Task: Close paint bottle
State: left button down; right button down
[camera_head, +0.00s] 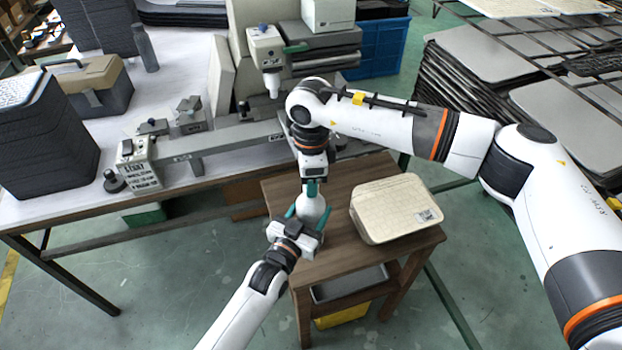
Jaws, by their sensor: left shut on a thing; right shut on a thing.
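A white paint bottle (313,205) stands upright on the small wooden table (335,195), near its left side. My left gripper (308,214) comes from below in the picture, and its teal fingers are shut around the sides of the bottle's body. My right gripper (312,188) points down from above, its green fingers shut at the bottle's top. The fingers hide the cap, so I cannot tell how it sits on the neck.
A cream woven case (397,208) with a label lies on the table just right of the bottle. A white workbench (75,205) with a machine (240,140) stands behind and left. Racks of grey trays (480,95) stand at the right. Green floor is open in front.

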jog(key=m, duration=0.6)
jog(key=shift+m, duration=0.4)
jog(key=m, duration=0.4)
jog(key=c, duration=1.1)
grip_release()
jog(key=shift+o, duration=0.2)
notch_tip(320, 180, up, 12)
pick_arm(q)
jog(key=shift+c, duration=1.9)
grip_release()
